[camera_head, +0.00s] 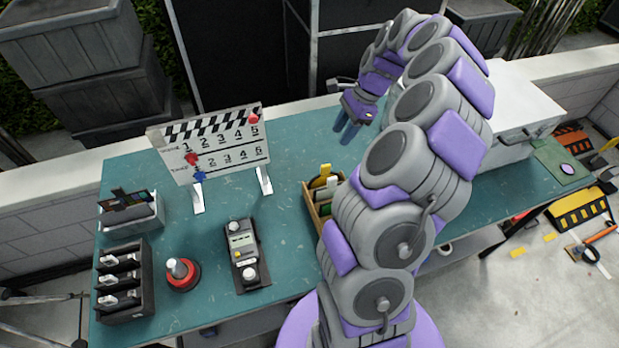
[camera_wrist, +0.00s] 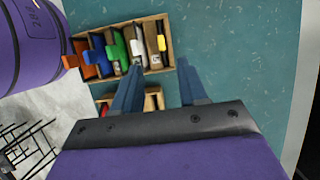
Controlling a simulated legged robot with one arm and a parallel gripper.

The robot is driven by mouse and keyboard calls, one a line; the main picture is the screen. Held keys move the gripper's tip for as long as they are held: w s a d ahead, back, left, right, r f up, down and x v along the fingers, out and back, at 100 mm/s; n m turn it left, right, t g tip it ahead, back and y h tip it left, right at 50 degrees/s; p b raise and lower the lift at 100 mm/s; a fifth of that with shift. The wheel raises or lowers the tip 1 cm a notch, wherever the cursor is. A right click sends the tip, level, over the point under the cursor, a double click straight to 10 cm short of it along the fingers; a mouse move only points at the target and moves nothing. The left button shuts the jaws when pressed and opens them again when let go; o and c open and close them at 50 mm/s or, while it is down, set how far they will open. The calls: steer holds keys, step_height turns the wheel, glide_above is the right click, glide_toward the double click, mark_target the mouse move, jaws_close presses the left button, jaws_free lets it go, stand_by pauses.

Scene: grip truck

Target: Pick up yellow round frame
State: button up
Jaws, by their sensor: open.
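A small yellow piece (camera_head: 325,171) stands up at the back of an open wooden box (camera_head: 309,200) on the teal table. In the wrist view a yellow edge (camera_wrist: 161,43) shows at the right end of a wooden box (camera_wrist: 167,62), beside white, green, black and orange pieces. I cannot tell for sure whether this is the yellow round frame. My gripper (camera_head: 347,130) is above the table, up and right of the box in the head view. In the wrist view my gripper (camera_wrist: 159,68) is open, with nothing between its fingers.
A clapperboard (camera_head: 215,150) stands at the back left. A grey control box (camera_head: 243,255), a red-based button (camera_head: 182,273) and a dark rack (camera_head: 124,283) are at the front left. A second wooden box (camera_wrist: 155,92) is partly hidden by my fingers. The table's back middle is clear.

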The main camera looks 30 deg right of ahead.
steer(key=b, duration=0.1)
glide_toward(325, 172)
steer(key=d, duration=0.1)
steer(key=a+f, duration=0.1)
steer(key=f, duration=0.1)
steer(key=w+a+f, duration=0.1)
steer(key=a, duration=0.1)
steer(key=shift+w+f, duration=0.15)
steer(key=shift+f, duration=0.25)
steer(key=shift+a+f+b, duration=0.3)
steer(key=shift+a, duration=0.1)
steer(key=f, duration=0.2)
steer(key=f+b, duration=0.1)
steer(key=f, duration=0.1)
steer(key=shift+w+d+f, duration=0.1)
steer(key=shift+w+f, duration=0.1)
steer(key=shift+f, duration=0.15)
steer(key=shift+a+f, duration=0.15)
steer(key=shift+a, duration=0.65)
steer(key=shift+a+r, duration=0.1)
steer(key=shift+r, duration=0.1)
steer(key=shift+c, duration=2)
steer(key=shift+d+f, duration=0.1)
steer(key=shift+d, duration=0.5)
jaws_close()
steer(key=shift+a, duration=0.2)
